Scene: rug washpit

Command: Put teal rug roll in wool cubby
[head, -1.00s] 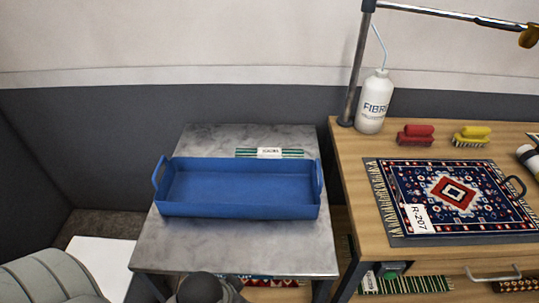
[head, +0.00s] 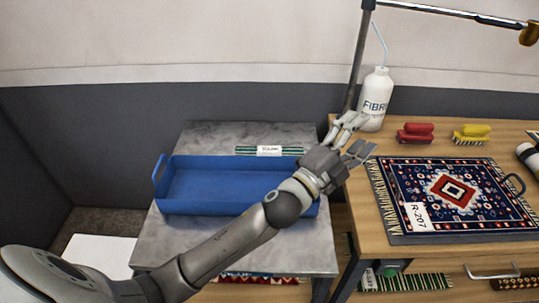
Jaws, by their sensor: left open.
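No plainly teal roll stands out. A dark green and white striped piece (head: 243,150) with a white label lies at the back of the grey table, behind the blue tray; I cannot tell if it is the rug roll. Another green striped piece (head: 425,282) shows low under the wooden bench. No cubby marked wool can be read. My left gripper (head: 361,137) is open and empty, its fingers pointing up and right, over the gap between the tables and the bench's left edge. Its arm crosses the tray's right end. My right gripper is not in view.
The blue tray (head: 205,189) looks empty on the grey table (head: 225,245). The wooden bench (head: 350,180) carries a patterned rug (head: 455,192) tagged R-207, a white bottle (head: 375,95), a red brush (head: 416,132) and a yellow brush (head: 471,134). A metal post rises beside the bottle.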

